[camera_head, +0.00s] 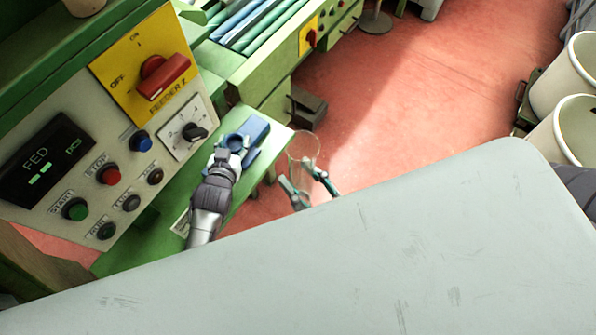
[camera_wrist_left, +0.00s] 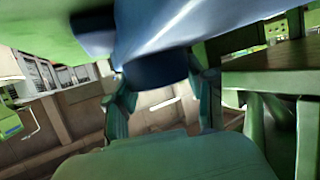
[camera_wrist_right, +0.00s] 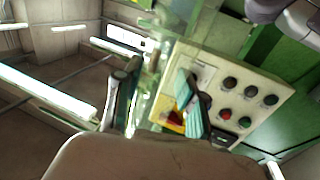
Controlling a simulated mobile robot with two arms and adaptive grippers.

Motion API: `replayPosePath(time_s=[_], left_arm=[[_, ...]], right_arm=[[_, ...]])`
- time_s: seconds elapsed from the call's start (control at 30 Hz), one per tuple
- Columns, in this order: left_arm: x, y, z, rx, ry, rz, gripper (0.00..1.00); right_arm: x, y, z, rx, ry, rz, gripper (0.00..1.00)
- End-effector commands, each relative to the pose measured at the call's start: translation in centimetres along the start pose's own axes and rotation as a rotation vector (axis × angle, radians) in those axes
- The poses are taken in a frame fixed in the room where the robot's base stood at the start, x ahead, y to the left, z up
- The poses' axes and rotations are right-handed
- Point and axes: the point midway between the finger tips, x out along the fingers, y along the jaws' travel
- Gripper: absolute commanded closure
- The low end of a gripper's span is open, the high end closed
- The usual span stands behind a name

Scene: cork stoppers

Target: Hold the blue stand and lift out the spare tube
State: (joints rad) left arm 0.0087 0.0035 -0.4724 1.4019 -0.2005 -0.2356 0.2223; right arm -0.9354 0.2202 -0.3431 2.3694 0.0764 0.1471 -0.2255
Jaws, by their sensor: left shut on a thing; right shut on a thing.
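The blue stand (camera_head: 253,129) rests on the green ledge beside the control panel. My left gripper (camera_head: 233,150) is shut on it at its near side; in the left wrist view the blue part (camera_wrist_left: 155,70) sits between both fingers. The spare tube (camera_head: 303,147) is clear and open-rimmed, and shows faintly to the right of the stand, apart from it, beyond the ledge's edge. My right gripper (camera_head: 308,185) is shut on the tube; its two teal fingers flank the lower part. In the right wrist view the clear tube (camera_wrist_right: 150,95) is between the fingers, hard to make out.
The control panel (camera_head: 62,178) with buttons and a red switch (camera_head: 163,77) stands close left of my left arm. White bins (camera_head: 566,85) stand at the far right. Red floor is open behind the tube. A large pale surface in the foreground hides my right arm.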

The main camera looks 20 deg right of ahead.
Motion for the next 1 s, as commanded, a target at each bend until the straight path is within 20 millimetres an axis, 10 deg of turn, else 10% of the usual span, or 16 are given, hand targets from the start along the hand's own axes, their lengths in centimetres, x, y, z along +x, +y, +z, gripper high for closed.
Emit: replayPosePath(time_s=[0.07,0.1,0.27,0.67,1.0], left_arm=[[0.0,0.0,0.0,0.001,-0.001,0.0,0.93],[0.0,0.0,0.0,0.001,0.0,-0.001,0.44],[0.0,0.0,0.0,0.0,0.0,-0.001,0.17],[-0.4,0.0,0.1,0.0,0.0,0.0,0.16],[-6.7,0.0,0.1,0.0,-0.001,0.0,0.16]], right_arm=[[0.0,0.0,0.0,0.0,0.001,0.0,0.95],[0.0,0.0,0.0,0.0,0.001,0.0,0.95],[0.0,0.0,0.0,0.001,0.002,0.0,0.95],[0.0,0.0,0.0,0.001,0.002,0.001,0.95],[0.0,0.0,0.0,0.001,0.002,0.001,0.95]])
